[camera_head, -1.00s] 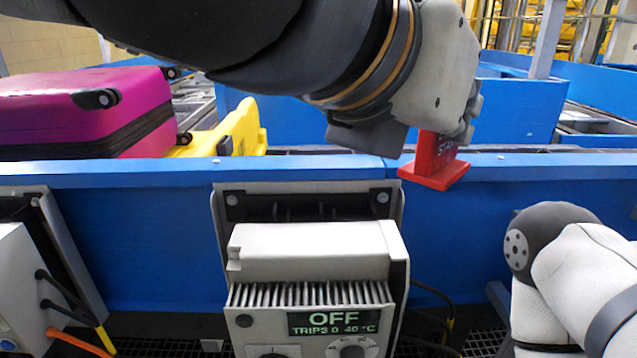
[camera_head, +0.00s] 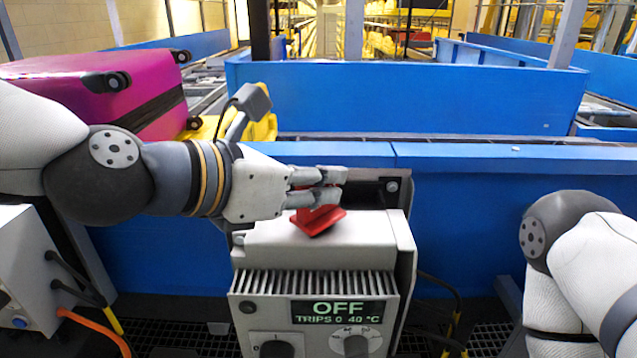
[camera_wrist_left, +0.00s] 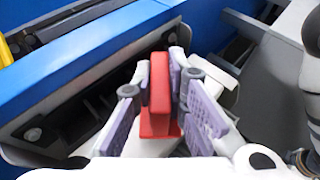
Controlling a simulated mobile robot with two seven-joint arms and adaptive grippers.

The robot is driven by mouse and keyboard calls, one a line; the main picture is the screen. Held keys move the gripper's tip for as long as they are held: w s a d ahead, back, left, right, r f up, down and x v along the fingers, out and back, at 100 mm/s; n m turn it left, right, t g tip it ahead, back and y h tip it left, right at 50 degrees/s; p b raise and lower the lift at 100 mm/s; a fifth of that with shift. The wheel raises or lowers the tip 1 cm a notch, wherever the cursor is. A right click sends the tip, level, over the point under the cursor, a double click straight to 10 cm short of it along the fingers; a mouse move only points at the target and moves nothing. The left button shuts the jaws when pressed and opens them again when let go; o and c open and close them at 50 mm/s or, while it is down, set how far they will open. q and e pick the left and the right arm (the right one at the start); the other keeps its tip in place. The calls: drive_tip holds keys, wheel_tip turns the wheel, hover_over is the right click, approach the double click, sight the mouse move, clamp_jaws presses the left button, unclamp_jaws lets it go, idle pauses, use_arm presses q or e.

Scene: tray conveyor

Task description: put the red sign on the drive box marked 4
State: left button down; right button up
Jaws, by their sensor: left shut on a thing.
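The red sign (camera_head: 318,219) is upright, with its flat base down, at the top of the grey drive box (camera_head: 370,239). My left gripper (camera_head: 332,187) comes in from the left and is shut on the sign's upper part, hiding most of its face. In the left wrist view the sign (camera_wrist_left: 160,100) stands between the two fingers (camera_wrist_left: 160,80), over the pale box top. I cannot tell whether its base touches the box. The box's display reads OFF, TRIPS 0 40 °C; I see no 4 marking on it. My right gripper is out of view.
A blue conveyor wall (camera_head: 470,225) runs behind the box. A magenta suitcase (camera_head: 60,82) and a yellow item (camera_head: 262,128) lie beyond it at left. Another grey box with cables (camera_head: 35,270) stands at left. My right arm is at the right edge.

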use_arm(q)
drive_tip(key=shift+f, duration=0.35)
drive_tip(key=shift+f, duration=0.2)
drive_tip(key=c, duration=1.6)
unclamp_jaws()
drive_tip(key=shift+f, duration=0.1)
